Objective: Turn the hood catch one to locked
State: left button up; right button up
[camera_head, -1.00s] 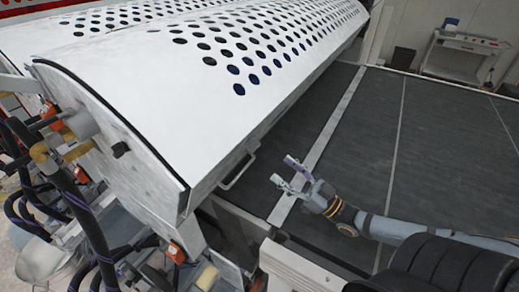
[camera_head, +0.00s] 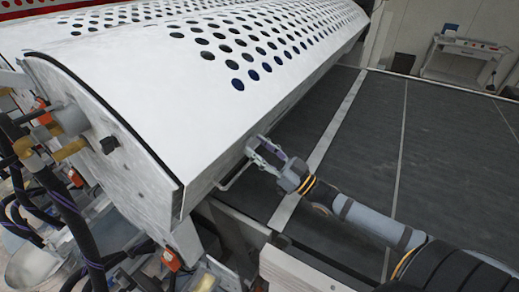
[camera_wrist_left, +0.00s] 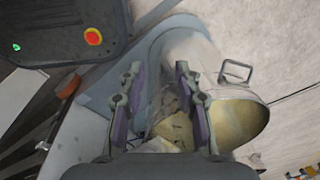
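The white perforated hood (camera_head: 165,95) shows in the head view with its curved end panel at the left. A thin bar handle (camera_head: 232,176) is on the hood's lower front edge. My right gripper (camera_head: 254,146) is at that edge, by the handle's upper end. Its fingers look apart; contact with the handle is unclear. My left gripper (camera_wrist_left: 158,68) is open and empty in the left wrist view, and is not seen in the head view.
A dark flat bed (camera_head: 365,140) lies right of the hood. Hoses and fittings (camera_head: 80,225) crowd the lower left. The left wrist view shows a metal bucket (camera_wrist_left: 235,110) and a dark panel with a red button (camera_wrist_left: 93,36). A small white table (camera_head: 465,50) stands at the back.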

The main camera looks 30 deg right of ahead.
jog(key=c, duration=0.6)
jog(key=shift+c, duration=0.2)
jog(key=shift+n, duration=0.3)
jog(key=n+p, duration=0.2)
jog(key=shift+n, duration=0.4)
jog(key=n+p, duration=0.2)
jog(key=n, duration=0.2)
jog(key=shift+n+p, duration=0.3)
jog(key=shift+p, duration=0.1)
jog(key=n+p, duration=0.4)
jog(key=n, duration=0.5)
jog(key=shift+f, duration=0.1)
jog(key=shift+n, duration=0.5)
